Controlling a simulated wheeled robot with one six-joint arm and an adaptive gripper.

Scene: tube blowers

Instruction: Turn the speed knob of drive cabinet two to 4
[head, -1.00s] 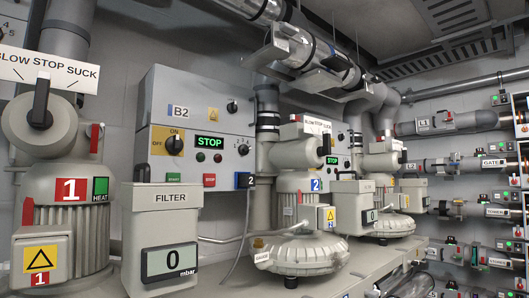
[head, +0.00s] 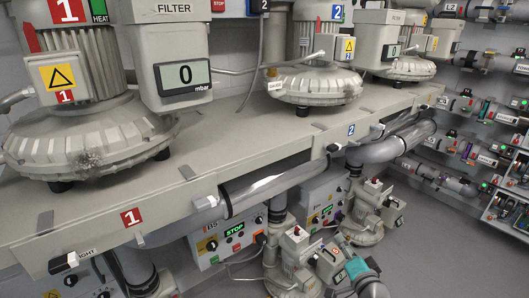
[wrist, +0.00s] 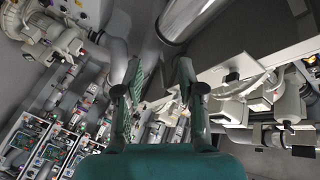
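The grey cabinet marked B2 shows only its bottom strip with a red stop plate (head: 218,5) at the top edge of the head view; its knobs are outside the frame. Under the bench are a cabinet with a green STOP display (head: 235,230) and a second cabinet (head: 322,205); their labels are too small to read surely. I cannot tell which one is drive cabinet two. My teal gripper (wrist: 159,76) is open in the wrist view, with nothing between its fingertips. In the head view a teal part of it shows low, right of centre, in front of the lower blowers.
The grey bench (head: 230,135) carries blower 1 (head: 90,145) and blower 2 (head: 310,82). A shiny pipe (head: 265,187) runs under its front edge. Lower blowers (head: 300,260) stand close to my gripper. Open floor (head: 450,230) lies at the right, before the wall pipes.

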